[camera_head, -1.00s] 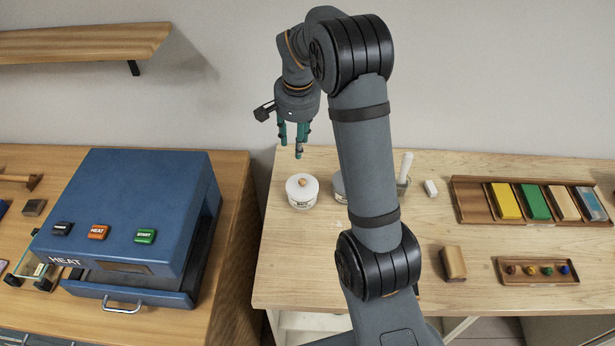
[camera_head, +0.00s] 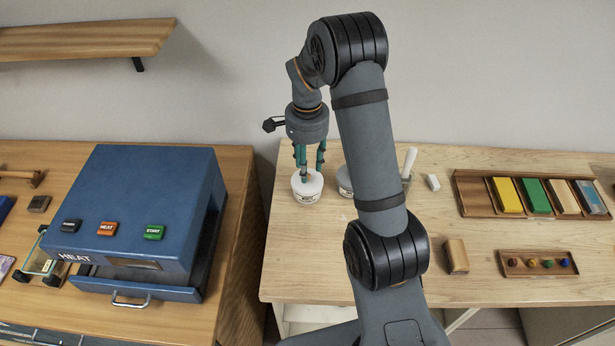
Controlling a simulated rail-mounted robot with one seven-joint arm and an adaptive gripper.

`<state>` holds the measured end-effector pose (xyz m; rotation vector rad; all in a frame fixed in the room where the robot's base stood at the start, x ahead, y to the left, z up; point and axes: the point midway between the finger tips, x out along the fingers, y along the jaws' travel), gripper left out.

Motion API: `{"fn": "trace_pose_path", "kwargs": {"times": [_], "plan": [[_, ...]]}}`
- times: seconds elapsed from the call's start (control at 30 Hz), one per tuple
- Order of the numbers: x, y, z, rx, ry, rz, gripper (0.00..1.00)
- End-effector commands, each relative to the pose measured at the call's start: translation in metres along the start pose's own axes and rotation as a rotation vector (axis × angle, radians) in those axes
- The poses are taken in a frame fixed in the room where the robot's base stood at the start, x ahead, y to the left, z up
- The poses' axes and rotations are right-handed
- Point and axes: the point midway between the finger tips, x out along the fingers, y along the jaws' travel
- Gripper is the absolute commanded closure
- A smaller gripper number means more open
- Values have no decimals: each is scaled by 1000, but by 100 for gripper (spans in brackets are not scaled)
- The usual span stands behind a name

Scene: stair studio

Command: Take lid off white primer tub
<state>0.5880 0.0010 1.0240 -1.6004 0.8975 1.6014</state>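A white tub (camera_head: 307,197) with a dark printed label stands at the left end of the light wooden table. The label is too small to read. Its white lid (camera_head: 298,181) is on and has a small tan knob. My gripper (camera_head: 310,178) points down just above the lid, with its teal fingers apart around the knob area. The fingers partly hide the knob, and I cannot tell whether they touch it. A second tub (camera_head: 345,182) stands to the right, mostly hidden behind my arm.
A cup (camera_head: 406,183) with a white-handled tool stands right of my arm. A wooden rack (camera_head: 475,198) holds coloured blocks, and a small tray (camera_head: 540,270) holds knobs. A blue heater box (camera_head: 140,205) stands on the left bench, across a gap.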

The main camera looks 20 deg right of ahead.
Motion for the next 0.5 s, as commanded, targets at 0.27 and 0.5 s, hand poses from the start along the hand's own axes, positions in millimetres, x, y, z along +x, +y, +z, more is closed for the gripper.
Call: {"fn": "trace_pose_path", "kwargs": {"times": [0.27,0.5], "plan": [[25,1,-1,0,0,0,63],[26,1,0,0,0,-1,66]]}}
